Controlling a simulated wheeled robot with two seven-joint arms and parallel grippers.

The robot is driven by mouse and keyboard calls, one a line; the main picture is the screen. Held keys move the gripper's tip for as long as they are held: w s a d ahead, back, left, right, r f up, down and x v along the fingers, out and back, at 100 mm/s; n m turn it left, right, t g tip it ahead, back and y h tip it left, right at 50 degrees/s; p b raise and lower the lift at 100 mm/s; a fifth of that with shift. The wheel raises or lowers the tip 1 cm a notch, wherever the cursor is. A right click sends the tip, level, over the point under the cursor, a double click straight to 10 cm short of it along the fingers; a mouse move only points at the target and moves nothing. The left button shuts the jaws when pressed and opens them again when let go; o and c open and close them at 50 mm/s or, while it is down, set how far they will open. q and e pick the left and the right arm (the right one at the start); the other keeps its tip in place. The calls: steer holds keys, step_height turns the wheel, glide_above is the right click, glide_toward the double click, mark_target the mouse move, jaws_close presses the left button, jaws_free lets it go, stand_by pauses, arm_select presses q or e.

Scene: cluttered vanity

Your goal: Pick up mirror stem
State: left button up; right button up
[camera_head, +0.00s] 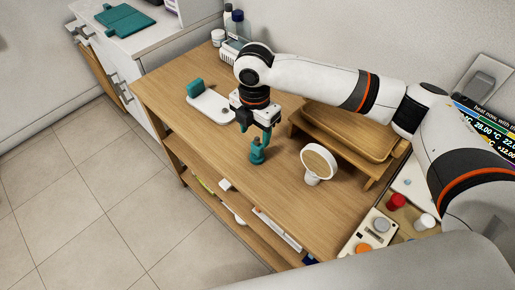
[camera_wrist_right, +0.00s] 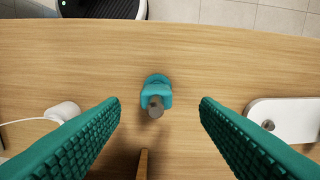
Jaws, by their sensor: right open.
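A small teal piece with a grey rod (camera_head: 257,154) stands upright on the wooden table, directly below my right gripper (camera_head: 257,132). I take it for the mirror stem. In the right wrist view the teal piece (camera_wrist_right: 157,92) sits midway between the two teal ridged fingers of my right gripper (camera_wrist_right: 160,102). The fingers are open, with clear space on both sides of the piece. A round white-rimmed mirror (camera_head: 320,160) stands on the table to the right of the stem. My left gripper is out of view.
A white plate-like stand (camera_head: 211,107) with a teal block (camera_head: 195,88) lies left of the gripper. A raised wooden tray (camera_head: 350,131) stands behind right. Bottles (camera_head: 238,22) are at the far corner. The front table edge is close to the stem.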

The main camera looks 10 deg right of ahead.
mark_target(257, 138)
steer(key=f, duration=0.5)
steer(key=shift+d+f, duration=0.3)
steer(key=shift+s, duration=0.1)
steer(key=shift+c, duration=0.6)
steer(key=c, duration=0.9)
steer(key=shift+c, duration=0.2)
steer(key=shift+r, duration=0.1)
step_height(257, 138, up, 10)
steer(key=shift+f, duration=0.1)
